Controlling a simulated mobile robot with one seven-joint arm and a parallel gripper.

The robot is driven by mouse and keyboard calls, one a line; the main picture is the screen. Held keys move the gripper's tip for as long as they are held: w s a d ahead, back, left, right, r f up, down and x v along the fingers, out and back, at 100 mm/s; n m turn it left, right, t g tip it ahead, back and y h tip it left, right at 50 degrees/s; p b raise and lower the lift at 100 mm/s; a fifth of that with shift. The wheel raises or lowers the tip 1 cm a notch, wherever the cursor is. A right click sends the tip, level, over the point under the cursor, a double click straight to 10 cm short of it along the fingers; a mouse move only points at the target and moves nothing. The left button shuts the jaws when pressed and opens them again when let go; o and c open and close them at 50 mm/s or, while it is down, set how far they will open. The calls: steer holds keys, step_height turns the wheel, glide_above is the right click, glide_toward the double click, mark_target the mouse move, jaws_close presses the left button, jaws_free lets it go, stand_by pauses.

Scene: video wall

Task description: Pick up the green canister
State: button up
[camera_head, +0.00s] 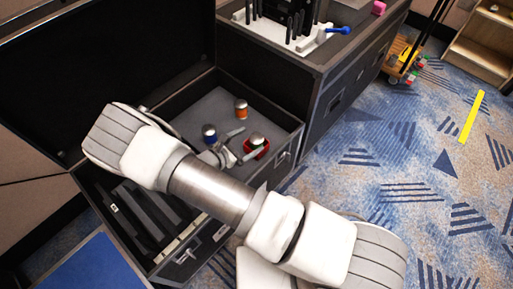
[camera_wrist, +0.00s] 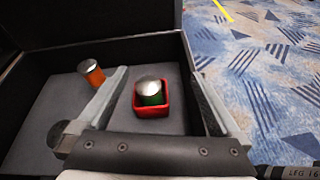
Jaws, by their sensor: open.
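The green canister (camera_wrist: 152,97) has a silver lid and sits inside a small red tray (camera_wrist: 151,111) on the grey floor of an open black case. In the head view its silver lid (camera_head: 257,138) and the red tray (camera_head: 262,152) show. My gripper (camera_wrist: 160,76) is open, with one finger on each side of the tray in the wrist view. Nothing is held between the fingers. In the head view my gripper (camera_head: 242,145) is just left of the canister. I cannot tell whether the fingers touch the tray.
An orange canister (camera_head: 241,110) stands farther back in the case. A blue canister (camera_head: 209,135) stands on the left, close to my gripper. The case walls (camera_head: 288,140) surround them. A black cabinet (camera_head: 330,95) stands behind right. Carpet (camera_head: 400,150) on the right is open.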

mark_target(253, 144)
steer(key=f+n+t, duration=0.1)
steer(key=f, duration=0.1)
steer(key=a+f+n+y+b, duration=0.1)
steer(key=f, duration=0.2)
steer(key=f+n+t, duration=0.1)
steer(key=f+n, duration=0.1)
steer(key=f, duration=0.1)
steer(key=shift+s+a+t, duration=0.25)
steer(key=shift+a+t, duration=0.05)
steer(key=shift+a, duration=0.05)
steer(key=shift+w+f+b, duration=0.1)
steer(key=shift+f+b, duration=0.05)
steer(key=shift+b, duration=0.15)
steer(key=b+x, duration=0.2)
steer(key=x, duration=0.4)
steer(key=shift+w+f+b, duration=0.25)
steer(key=shift+w+b, duration=0.15)
steer(key=shift+w+d+n+y, duration=0.15)
steer(key=shift+w+n+y, duration=0.1)
steer(key=shift+n+y, duration=0.05)
steer(key=shift+r, duration=0.1)
steer(key=c, duration=1.5)
